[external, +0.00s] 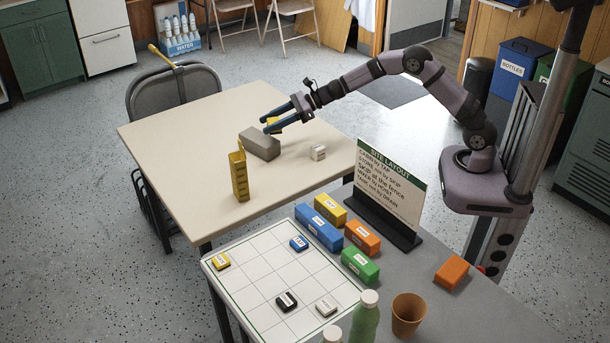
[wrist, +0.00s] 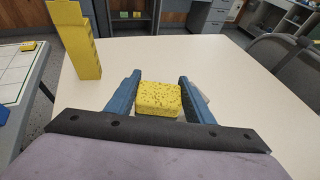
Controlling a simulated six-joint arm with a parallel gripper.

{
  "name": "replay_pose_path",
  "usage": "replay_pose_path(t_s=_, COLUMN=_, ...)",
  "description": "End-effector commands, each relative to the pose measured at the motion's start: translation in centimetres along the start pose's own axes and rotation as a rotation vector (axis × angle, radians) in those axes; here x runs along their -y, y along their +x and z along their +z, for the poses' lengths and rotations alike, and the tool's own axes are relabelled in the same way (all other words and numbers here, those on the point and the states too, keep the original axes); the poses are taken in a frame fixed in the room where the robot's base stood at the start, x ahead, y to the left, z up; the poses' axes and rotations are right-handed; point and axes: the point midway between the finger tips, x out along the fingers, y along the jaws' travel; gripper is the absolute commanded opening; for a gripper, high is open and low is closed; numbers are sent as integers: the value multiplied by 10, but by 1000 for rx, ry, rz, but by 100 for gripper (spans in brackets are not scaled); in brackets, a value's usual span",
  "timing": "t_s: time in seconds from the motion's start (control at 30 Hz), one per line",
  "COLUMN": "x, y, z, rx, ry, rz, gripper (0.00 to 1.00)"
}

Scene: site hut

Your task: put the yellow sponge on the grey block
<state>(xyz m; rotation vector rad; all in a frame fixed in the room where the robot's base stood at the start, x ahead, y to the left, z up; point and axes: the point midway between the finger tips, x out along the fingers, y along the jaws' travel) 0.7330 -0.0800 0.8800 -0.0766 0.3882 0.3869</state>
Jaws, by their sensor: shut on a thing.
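My gripper (external: 268,124) reaches in from the right over the cream table. It is shut on the yellow sponge (wrist: 158,99), which sits between the two blue fingers in the wrist view. In the external view only a small part of the sponge (external: 273,121) shows between the fingers. The grey block (external: 259,144) lies on the table just below and in front of the fingertips. One finger overlaps the block's top edge in the picture. I cannot tell whether the sponge touches the block. In the wrist view I cannot make out the block clearly.
A tall yellow holder (external: 239,174) stands left of the block; it also shows in the wrist view (wrist: 77,42). A small white block (external: 318,153) lies to the right. The cream table (external: 180,130) is clear at the left. A sign (external: 388,185) stands on the grey front table.

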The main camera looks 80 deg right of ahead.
Motion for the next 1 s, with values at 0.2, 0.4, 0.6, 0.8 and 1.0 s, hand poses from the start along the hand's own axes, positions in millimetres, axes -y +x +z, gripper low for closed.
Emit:
replay_pose_path(t_s=0.2, x=0, y=3, z=-6, rx=1, ry=-1, rz=1, gripper=27)
replay_pose_path(t_s=0.4, x=0, y=9, z=-22, rx=-2, ry=2, rz=1, gripper=27)
replay_pose_path(t_s=0.6, x=0, y=16, z=-40, rx=-1, ry=0, rz=1, gripper=27)
replay_pose_path(t_s=0.8, x=0, y=17, z=-41, rx=1, ry=-1, rz=0, gripper=27)
replay_pose_path(t_s=1.0, x=0, y=18, z=-43, rx=1, ry=-1, rz=0, gripper=27)
